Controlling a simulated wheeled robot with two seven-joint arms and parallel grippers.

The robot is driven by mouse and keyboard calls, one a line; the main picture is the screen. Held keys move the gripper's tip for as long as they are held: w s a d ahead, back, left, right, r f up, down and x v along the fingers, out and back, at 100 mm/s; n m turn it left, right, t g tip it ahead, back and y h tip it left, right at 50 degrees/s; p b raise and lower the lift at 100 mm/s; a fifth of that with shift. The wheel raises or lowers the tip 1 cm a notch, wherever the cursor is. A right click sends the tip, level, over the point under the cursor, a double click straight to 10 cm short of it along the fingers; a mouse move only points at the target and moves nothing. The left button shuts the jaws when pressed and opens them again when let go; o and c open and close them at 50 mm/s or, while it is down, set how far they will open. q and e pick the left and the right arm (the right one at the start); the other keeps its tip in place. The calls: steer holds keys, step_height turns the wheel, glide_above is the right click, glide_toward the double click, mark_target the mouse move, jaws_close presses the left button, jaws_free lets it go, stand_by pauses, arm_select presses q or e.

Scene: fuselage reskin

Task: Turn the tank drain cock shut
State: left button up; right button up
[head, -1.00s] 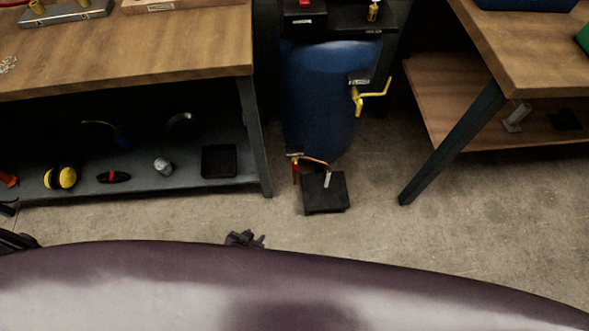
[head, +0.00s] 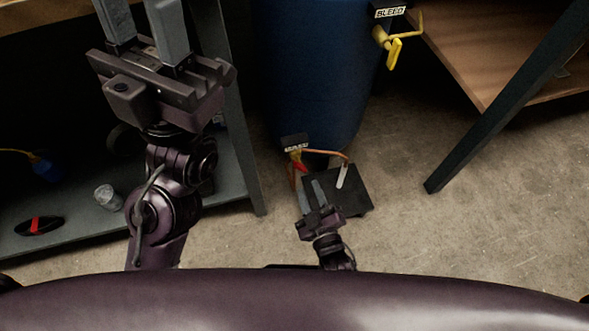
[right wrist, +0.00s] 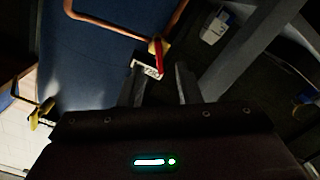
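The drain cock (head: 295,155) sits low on the blue tank (head: 310,70), under a small label, with a red handle (head: 301,166) and a copper pipe (head: 325,152). The right wrist view shows the red handle (right wrist: 158,55) just ahead of my right gripper's fingertips. My right gripper (head: 311,187) is open, with a gap between its fingers (right wrist: 160,78); I cannot tell whether the handle lies between them. It is low, in front of the cock. My left gripper (head: 139,18) is open and empty, raised at the upper left, its tips near the picture's edge.
A black tray (head: 350,190) lies on the floor beside the right gripper. A yellow bleed valve (head: 389,42) is higher on the tank. A shelf unit (head: 235,175) stands left; a table leg (head: 490,115) stands right. Floor at lower right is clear.

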mark_target(302, 171)
steer(key=b+x, duration=0.2)
steer(key=x, duration=0.6)
steer(key=shift+r+b, duration=0.2)
steer(key=shift+b, duration=0.1)
jaws_close()
